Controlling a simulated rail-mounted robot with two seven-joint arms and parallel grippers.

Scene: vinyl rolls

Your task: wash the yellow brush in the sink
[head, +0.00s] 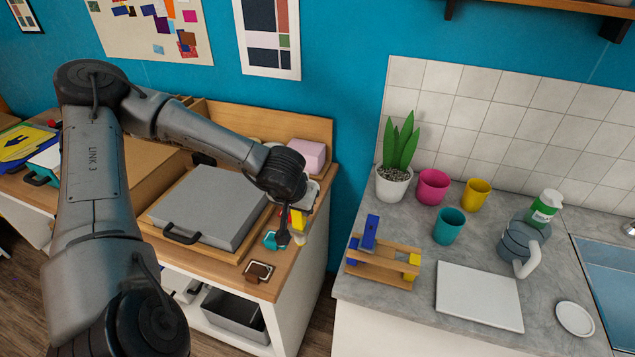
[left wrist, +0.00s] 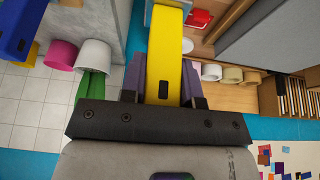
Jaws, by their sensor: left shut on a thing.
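My left gripper (head: 289,222) is above the right end of the wooden worktop, shut on the yellow brush (head: 298,219). In the left wrist view the yellow brush (left wrist: 163,50) stands out between the two fingers of the left gripper (left wrist: 163,88). In the head view the arm and fingers hide part of the brush. The sink (head: 608,275) is a blue-grey basin at the right edge of the head view, only partly in frame. My right gripper is not in view.
A wooden rack (head: 384,263) with a blue brush (head: 370,231) stands at the counter's left end. A potted plant (head: 394,184), several cups, a jug (head: 520,245), a green-and-white bottle (head: 546,206), a white board (head: 479,296) and a dish (head: 575,319) occupy the counter. A gap separates worktop and counter.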

